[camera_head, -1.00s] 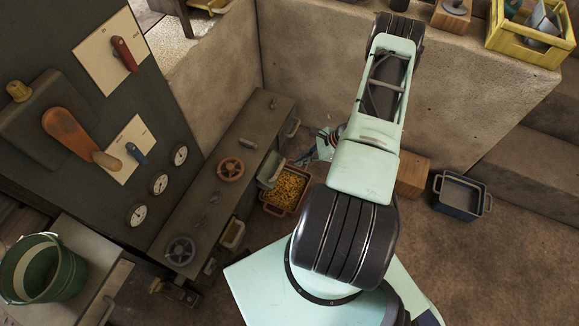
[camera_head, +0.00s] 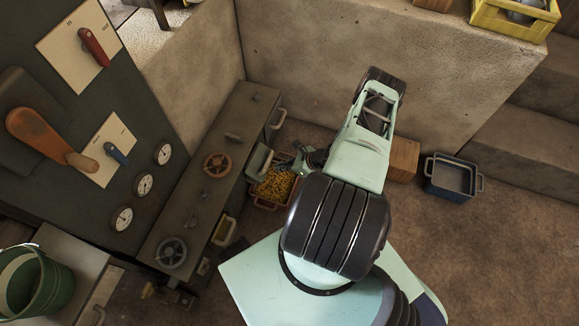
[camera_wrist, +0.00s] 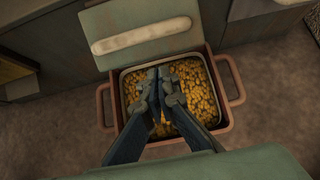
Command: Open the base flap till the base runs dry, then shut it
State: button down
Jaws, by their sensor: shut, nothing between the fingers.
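The base, a long low dark cabinet (camera_head: 190,215), runs below the gauge panel. Its middle flap (camera_head: 258,161) juts out from the front, over a reddish bin (camera_head: 262,206) of yellow kernels. In the wrist view, the flap (camera_wrist: 121,15) with its pale bar handle (camera_wrist: 141,36) shows above the two-handled bin (camera_wrist: 237,80). The kernels (camera_wrist: 203,92) spread across a lighter inner tray; I cannot tell whether any are still falling. My gripper (camera_head: 301,158) is shut and empty, just right of the flap. In the wrist view, my gripper (camera_wrist: 161,85) overlaps the bin; the flap's inside is hidden.
A blue-grey tub (camera_head: 452,177) and a wooden block (camera_head: 403,159) stand on the floor to the right, by the wall. A green bucket (camera_head: 38,285) is at the lower left. Handwheels (camera_head: 217,165) stand on the cabinet top. Floor at the right is open.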

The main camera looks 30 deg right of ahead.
jog(key=shift+w+a+r+p, duration=0.15)
jog(key=shift+w+a+r, duration=0.1)
jog(key=shift+r, duration=0.35)
jog(key=shift+w+a+r+p, duration=0.1)
jog(key=shift+w+r, duration=0.15)
jog(key=shift+r, duration=0.4)
jog(key=shift+w+a+r+p, duration=0.15)
jog(key=shift+w+a+r, duration=0.1)
jog(key=shift+r, duration=0.35)
jog(key=shift+r, duration=0.1)
jog(key=r, duration=0.1)
jog(key=p, duration=0.1)
jog(key=r+p, duration=0.1)
jog(key=shift+w+a+r, duration=0.25)
jog(key=shift+w+r, duration=0.1)
